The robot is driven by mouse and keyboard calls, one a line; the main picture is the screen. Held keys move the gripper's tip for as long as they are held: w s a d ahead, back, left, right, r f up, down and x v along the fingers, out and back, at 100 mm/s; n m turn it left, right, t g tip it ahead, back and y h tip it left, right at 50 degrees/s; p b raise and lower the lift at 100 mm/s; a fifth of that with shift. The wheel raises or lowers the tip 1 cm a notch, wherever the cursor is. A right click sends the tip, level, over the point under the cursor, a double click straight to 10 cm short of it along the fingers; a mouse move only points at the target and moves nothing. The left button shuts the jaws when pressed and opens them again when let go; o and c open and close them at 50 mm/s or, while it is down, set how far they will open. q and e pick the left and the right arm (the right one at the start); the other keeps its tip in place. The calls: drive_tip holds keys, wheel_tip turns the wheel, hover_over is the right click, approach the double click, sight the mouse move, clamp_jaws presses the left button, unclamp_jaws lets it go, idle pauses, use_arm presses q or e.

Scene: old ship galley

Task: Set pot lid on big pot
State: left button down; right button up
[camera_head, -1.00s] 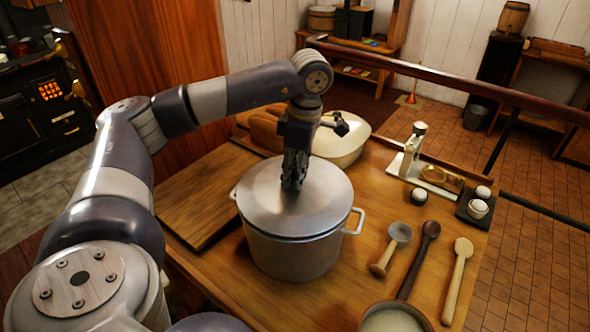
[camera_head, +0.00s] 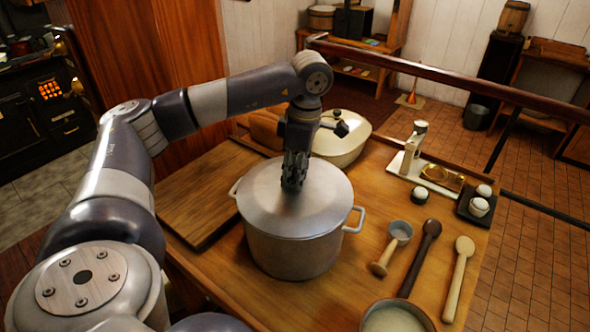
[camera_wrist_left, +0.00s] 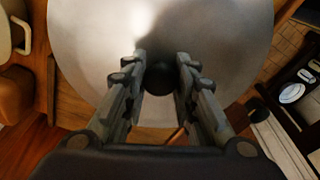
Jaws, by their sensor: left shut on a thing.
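The big pot (camera_head: 296,250) is a grey metal pot with two side handles, standing on the wooden table. The pot lid (camera_head: 325,198) lies flat over the pot's mouth, with its rim lined up with the pot's rim in the head view. My left gripper (camera_head: 293,184) points straight down at the middle of the lid. In the left wrist view its fingers close around the lid's dark round knob (camera_wrist_left: 160,79), and the pale lid (camera_wrist_left: 85,50) fills the upper middle. The fingers hide most of the knob in the head view. My right gripper is in neither view.
A wooden board (camera_head: 200,195) lies left of the pot. A lidded cream dish (camera_head: 342,146) stands behind it. A small ladle (camera_head: 400,232), a dark spoon (camera_head: 420,257), a pale spoon (camera_head: 459,277) and a bowl (camera_head: 395,318) lie to the right and front right.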

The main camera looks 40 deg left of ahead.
use_arm(q)
drive_tip(key=c, duration=1.3)
unclamp_jaws()
drive_tip(key=shift+o, duration=0.5)
drive_tip(key=shift+r, duration=0.1)
drive_tip(key=shift+r+p, duration=2.25)
drive_tip(key=shift+r, duration=0.7)
drive_tip(key=shift+r+p, duration=0.7)
drive_tip(key=shift+r, duration=0.35)
drive_tip(key=shift+f, duration=0.1)
